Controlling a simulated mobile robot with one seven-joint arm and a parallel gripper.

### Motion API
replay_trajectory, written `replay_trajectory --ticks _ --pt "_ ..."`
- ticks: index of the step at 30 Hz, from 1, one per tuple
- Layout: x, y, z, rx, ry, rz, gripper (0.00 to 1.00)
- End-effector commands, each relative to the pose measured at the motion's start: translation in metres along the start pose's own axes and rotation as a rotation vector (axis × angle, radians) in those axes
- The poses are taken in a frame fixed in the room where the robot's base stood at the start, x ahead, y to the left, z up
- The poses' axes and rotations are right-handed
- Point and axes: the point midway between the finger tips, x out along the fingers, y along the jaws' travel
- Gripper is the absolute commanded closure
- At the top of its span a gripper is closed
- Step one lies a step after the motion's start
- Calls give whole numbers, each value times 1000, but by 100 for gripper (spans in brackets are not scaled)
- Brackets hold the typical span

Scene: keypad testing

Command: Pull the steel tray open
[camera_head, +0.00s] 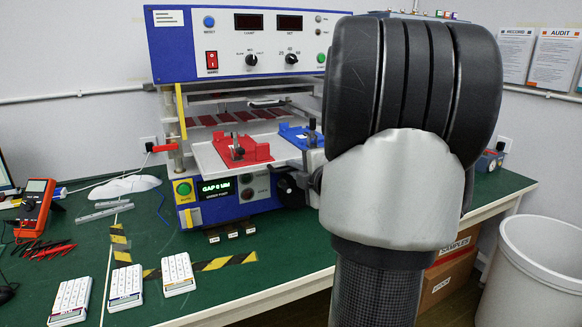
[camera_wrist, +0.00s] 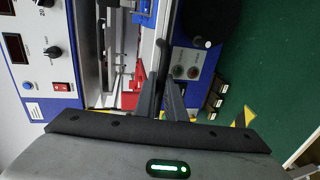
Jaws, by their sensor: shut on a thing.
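The steel tray (camera_head: 207,158) stands out level from the front of the blue and white test machine, carrying a red fixture (camera_head: 243,152) and a blue fixture (camera_head: 301,136). In the wrist view, the pale tray edge (camera_wrist: 148,40) and red fixture (camera_wrist: 131,98) lie just left of my fingers. My gripper (camera_wrist: 167,88) is shut on what looks like the tray's dark handle at its front edge; the exact contact is hard to see. In the head view my arm hides most of the gripper and the tray's right end.
The machine's control panel (camera_head: 250,42) is above the tray; a green-lit display (camera_head: 216,188) is below. White keypads (camera_head: 178,273) lie on the green bench (camera_head: 200,308) near striped tape (camera_head: 225,262). A multimeter (camera_head: 35,206) is at left. A white bin (camera_head: 540,265) stands at right.

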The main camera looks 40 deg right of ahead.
Motion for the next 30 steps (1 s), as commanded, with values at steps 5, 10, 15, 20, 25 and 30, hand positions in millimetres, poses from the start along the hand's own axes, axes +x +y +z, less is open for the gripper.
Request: replay_trajectory --ticks 5,10,15,20,25,30 --pt "-2 0 0 0 -1 0 100" --pt "-2 0 0 0 -1 0 100" --pt "-1 0 0 0 -1 0 71" --pt "-1 0 0 0 -1 0 71" --pt "-5 0 0 -1 -1 0 71" --pt "-28 2 1 -2 -3 0 71"
